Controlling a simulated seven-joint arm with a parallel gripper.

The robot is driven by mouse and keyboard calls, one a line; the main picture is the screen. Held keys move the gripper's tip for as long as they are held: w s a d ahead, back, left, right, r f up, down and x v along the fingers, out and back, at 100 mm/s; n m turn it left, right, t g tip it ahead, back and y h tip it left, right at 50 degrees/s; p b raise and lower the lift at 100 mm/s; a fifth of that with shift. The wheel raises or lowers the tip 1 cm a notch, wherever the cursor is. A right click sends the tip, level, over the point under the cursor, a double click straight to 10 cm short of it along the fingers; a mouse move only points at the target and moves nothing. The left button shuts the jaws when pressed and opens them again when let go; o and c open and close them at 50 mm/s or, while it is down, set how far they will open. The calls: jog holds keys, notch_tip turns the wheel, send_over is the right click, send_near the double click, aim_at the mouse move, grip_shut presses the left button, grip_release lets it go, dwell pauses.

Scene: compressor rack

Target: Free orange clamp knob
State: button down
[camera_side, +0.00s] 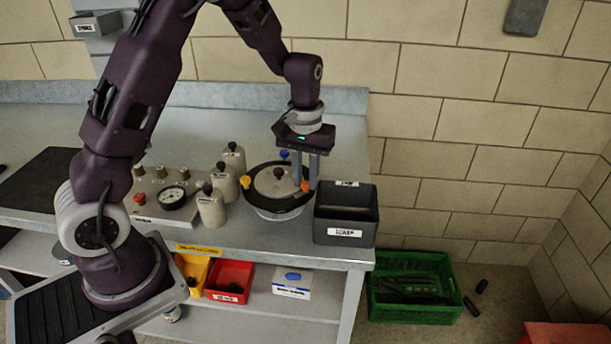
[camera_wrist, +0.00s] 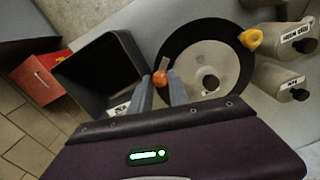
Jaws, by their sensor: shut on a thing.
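The orange clamp knob (camera_side: 305,186) sits at the right rim of a round black-rimmed vessel (camera_side: 263,204) on the bench. In the wrist view the orange knob (camera_wrist: 160,78) shows between the tips of my gripper (camera_wrist: 159,84), beside a small metal tab. My gripper (camera_side: 307,182) points down and is shut on the orange knob. The vessel's pale lid (camera_wrist: 205,68) has a black central knob. A yellow clamp knob (camera_side: 245,182) is at the left rim, also in the wrist view (camera_wrist: 251,39). A blue knob (camera_side: 284,155) is at the back rim.
A dark open bin (camera_side: 345,222) stands close to the right of the vessel. Grey bottles (camera_side: 211,208) and a gauge panel (camera_side: 160,205) stand to the left. A green crate (camera_side: 413,311) is on the floor. The bench behind the vessel is clear.

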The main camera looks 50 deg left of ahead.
aim_at(306, 183)
jog(key=shift+n, duration=1.6)
jog(key=c, duration=1.3)
grip_release()
jog(key=shift+o, duration=0.2)
notch_tip(306, 183, up, 7)
jog(key=shift+r, duration=0.1)
